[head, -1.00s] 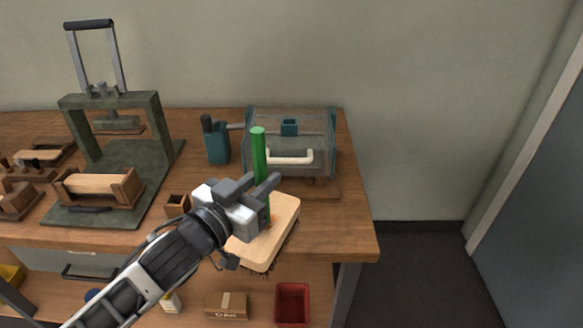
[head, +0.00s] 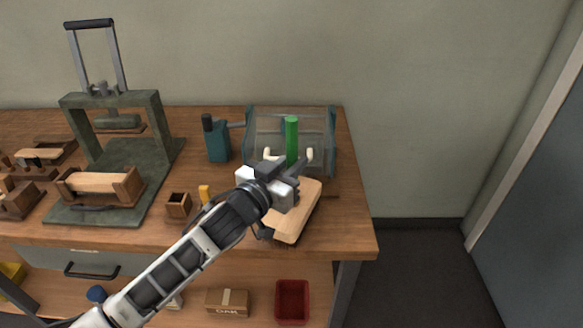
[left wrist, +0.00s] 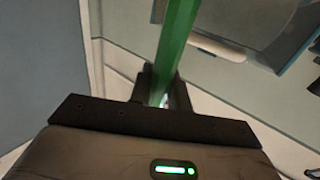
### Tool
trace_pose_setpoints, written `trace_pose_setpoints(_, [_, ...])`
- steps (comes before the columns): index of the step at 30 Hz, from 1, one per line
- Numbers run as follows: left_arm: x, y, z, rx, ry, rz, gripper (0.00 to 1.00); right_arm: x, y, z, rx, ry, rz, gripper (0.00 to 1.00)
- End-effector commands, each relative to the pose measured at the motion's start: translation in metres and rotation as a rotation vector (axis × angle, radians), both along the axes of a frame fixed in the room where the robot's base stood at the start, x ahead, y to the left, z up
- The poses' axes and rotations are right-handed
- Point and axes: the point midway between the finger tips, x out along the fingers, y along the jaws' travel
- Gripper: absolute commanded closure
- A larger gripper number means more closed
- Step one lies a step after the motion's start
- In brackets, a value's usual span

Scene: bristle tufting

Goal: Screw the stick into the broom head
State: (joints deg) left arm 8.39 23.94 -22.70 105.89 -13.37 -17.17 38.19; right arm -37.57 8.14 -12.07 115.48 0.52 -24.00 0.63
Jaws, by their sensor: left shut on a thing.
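The green stick (head: 292,137) stands nearly upright at the right part of the bench. My left gripper (head: 293,172) is shut on it below its top; the stick also shows between the fingers in the left wrist view (left wrist: 174,45). The broom head (head: 298,222), a pale rounded wooden block, is just below and in front of the gripper. The stick's lower end is hidden by the gripper, so I cannot tell how it meets the block. I also cannot tell whether the block touches the bench. My right gripper is not in view.
A clear-walled case (head: 325,130) with a white handle stands close behind the stick. A teal device (head: 217,142) and a small wooden box (head: 178,205) are to the left. A green press (head: 152,125) stands farther left. A red bin (head: 292,302) sits on the shelf below.

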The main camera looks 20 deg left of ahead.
Motion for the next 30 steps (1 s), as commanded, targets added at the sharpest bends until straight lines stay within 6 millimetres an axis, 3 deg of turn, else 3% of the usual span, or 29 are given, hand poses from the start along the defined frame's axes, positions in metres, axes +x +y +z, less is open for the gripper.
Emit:
trace_pose_setpoints(3, [0.000,0.000,-0.010,-0.002,-0.006,0.000,1.00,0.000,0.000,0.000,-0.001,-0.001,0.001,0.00])
trace_pose_setpoints(15, [0.000,0.000,-0.014,-0.002,-0.006,0.000,1.00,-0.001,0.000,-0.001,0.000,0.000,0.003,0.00])
trace_pose_setpoints(16, [0.000,0.000,-0.016,-0.001,-0.002,0.001,0.79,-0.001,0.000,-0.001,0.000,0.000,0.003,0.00])
trace_pose_setpoints(18, [0.000,0.000,-0.016,-0.001,-0.002,0.000,0.60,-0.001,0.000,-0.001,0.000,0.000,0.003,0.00])
trace_pose_setpoints(30, [-0.005,0.002,-0.014,0.001,0.000,0.000,0.60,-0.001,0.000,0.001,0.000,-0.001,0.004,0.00])
